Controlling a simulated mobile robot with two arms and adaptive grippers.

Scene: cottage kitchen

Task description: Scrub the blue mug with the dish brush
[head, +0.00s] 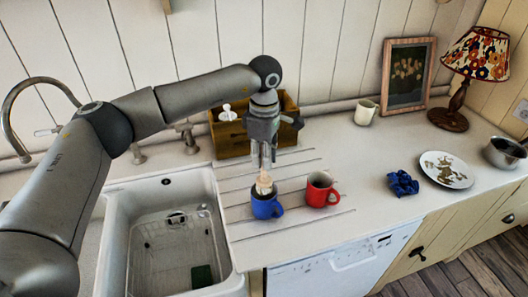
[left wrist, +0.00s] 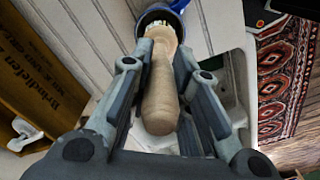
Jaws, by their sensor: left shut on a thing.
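The blue mug (head: 266,206) stands upright on the grooved drainboard, just right of the sink. My left gripper (head: 263,163) is above the mug and shut on the dish brush (head: 264,184), which has a pale wooden handle. The brush points down, and its lower end is at the mug's mouth. In the left wrist view the brush handle (left wrist: 162,95) lies between the fingers, and part of the blue mug (left wrist: 172,6) shows beyond it. The brush's bristles are hidden, so I cannot tell how deep they sit. My right gripper is not in view.
A red mug (head: 321,190) stands close to the right of the blue mug. A wooden crate (head: 232,140) is behind the gripper. The white sink (head: 222,235) with a wire rack is at left. A blue cloth (head: 403,183) and a plate (head: 446,170) lie farther right.

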